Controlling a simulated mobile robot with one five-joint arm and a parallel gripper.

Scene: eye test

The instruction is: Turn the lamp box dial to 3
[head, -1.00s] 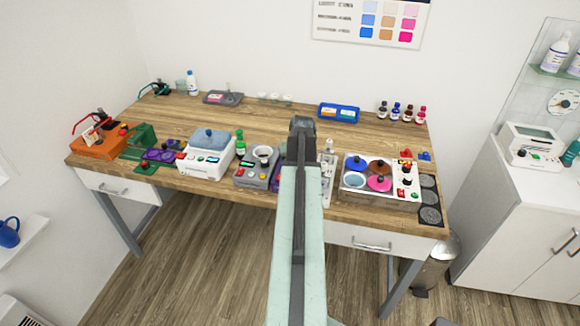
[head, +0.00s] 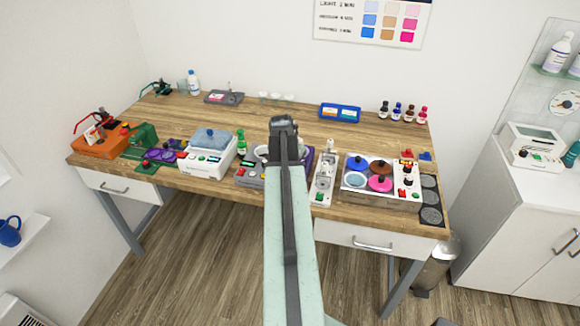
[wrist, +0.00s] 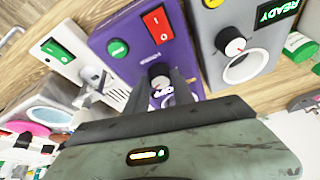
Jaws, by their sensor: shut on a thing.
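A purple box (wrist: 118,31) fills the upper middle of the wrist view, with a green button, a red rocker switch and a small dial (wrist: 159,82). Its label is too blurred to read, so I cannot confirm that it is the lamp box. My gripper (wrist: 163,75) is shut on this dial, one finger on each side. The number the dial points to cannot be read. In the head view my arm hides most of the purple box (head: 308,157), and my gripper's fingertips are hidden too.
A grey box (wrist: 207,45) with a white-topped dial and a READY display stands close on the right in the wrist view. A white device (wrist: 62,58) with a green button is close on the left. Bare wood (head: 275,115) lies behind the row of devices.

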